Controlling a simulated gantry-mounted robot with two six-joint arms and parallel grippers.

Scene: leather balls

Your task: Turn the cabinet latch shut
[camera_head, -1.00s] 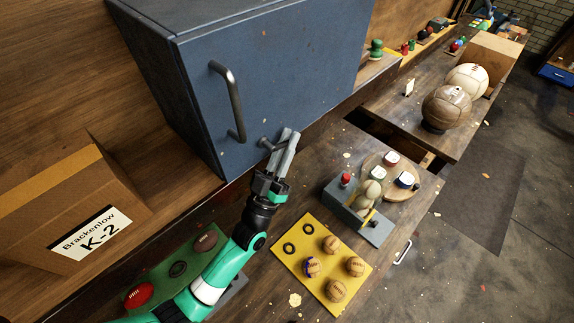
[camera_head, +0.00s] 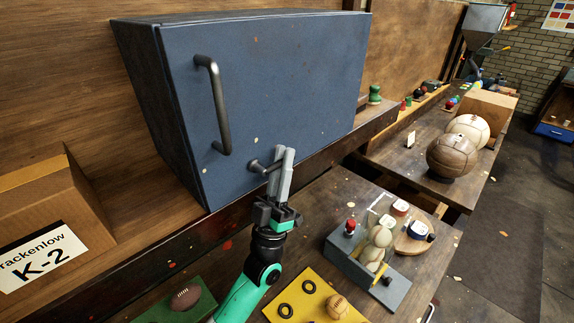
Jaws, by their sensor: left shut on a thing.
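The blue cabinet (camera_head: 285,95) stands on the shelf with its door closed flush as far as I can see. A grey bar handle (camera_head: 222,110) is on the left of the door. The small grey latch (camera_head: 257,165) sticks out at the door's lower edge. My left gripper (camera_head: 281,172) is shut on the latch's outer end, its fingers pointing up and hiding part of it. My right gripper is not in view.
A cardboard box (camera_head: 48,215) stands left of the cabinet. Below lie a yellow board (camera_head: 283,296) with rings and a ball, a green mat (camera_head: 165,309) and a grey fixture (camera_head: 352,258). Two large balls (camera_head: 452,156) sit at the right.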

